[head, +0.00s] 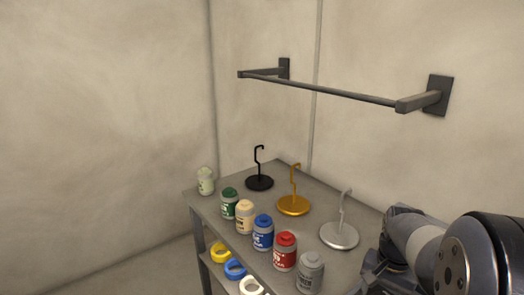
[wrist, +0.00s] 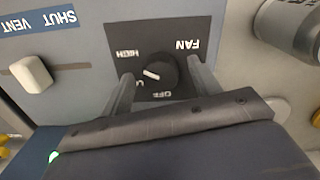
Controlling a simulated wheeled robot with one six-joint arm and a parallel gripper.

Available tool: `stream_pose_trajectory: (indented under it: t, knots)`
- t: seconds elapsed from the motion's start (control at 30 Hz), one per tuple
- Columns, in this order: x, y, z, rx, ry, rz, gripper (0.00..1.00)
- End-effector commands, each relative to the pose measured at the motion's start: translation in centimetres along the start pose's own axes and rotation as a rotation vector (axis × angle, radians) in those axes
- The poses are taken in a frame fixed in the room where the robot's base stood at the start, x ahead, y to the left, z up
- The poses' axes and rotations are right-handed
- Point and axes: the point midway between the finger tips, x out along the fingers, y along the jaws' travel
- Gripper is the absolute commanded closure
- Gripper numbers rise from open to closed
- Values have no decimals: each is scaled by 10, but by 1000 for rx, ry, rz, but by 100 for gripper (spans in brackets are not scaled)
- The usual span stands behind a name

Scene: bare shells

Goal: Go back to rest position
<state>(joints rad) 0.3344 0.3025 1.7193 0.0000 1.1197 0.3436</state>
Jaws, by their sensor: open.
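In the wrist view my gripper (wrist: 161,73) is open, with one finger on each side of a round black knob (wrist: 157,72). The knob has a white pointer line and sits on a black plate (wrist: 196,22) marked FAN, HIGH, LO and OFF, seen upside down. Gaps show between the fingers and the knob; nothing is held. How far the fingertips are from the plate is unclear. In the head view my arm fills the lower right corner, and its gripper end is not clearly visible there.
A grey shelf table (head: 218,194) bears several jars, such as a red one (head: 285,253), and black, gold (head: 293,205) and silver hook stands. Rings lie on its lower shelf. A wall rail (head: 330,91) hangs above. A white lever (wrist: 31,75) sits by a blue VENT SHUT label (wrist: 40,20).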

Motion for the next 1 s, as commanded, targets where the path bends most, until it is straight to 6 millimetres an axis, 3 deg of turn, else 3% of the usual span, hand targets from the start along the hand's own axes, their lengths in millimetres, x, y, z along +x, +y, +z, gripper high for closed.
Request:
stream_pose_trajectory:
  t: [0.5, 1.0]
  knots:
    - [1, 0, 0, -399, 1, 0, 41]
    - [0, 0, 0, -499, 0, 0, 41]
